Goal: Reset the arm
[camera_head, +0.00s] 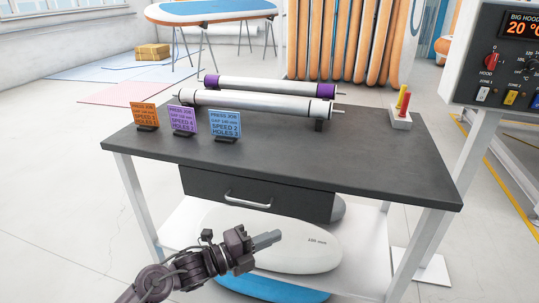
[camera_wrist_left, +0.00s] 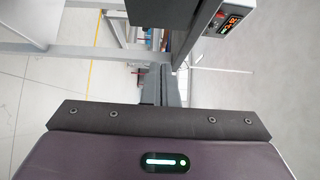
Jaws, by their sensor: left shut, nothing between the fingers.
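My left gripper (camera_head: 266,240) comes in from the lower left in the head view. It is shut and empty, in front of the table (camera_head: 385,158) and below its drawer (camera_head: 265,196). Its tip appears in front of a white rounded board (camera_head: 300,252) on the lower shelf; I cannot tell how far apart they are. In the left wrist view the gripper's fingers (camera_wrist_left: 160,86) lie together. My right gripper is not in view.
Two rollers (camera_head: 250,104) lie on the dark tabletop behind orange, purple and blue job cards (camera_head: 225,124). A control panel (camera_head: 500,55) stands at the right. A blue board (camera_head: 265,287) lies under the white one. Floor at the left is clear.

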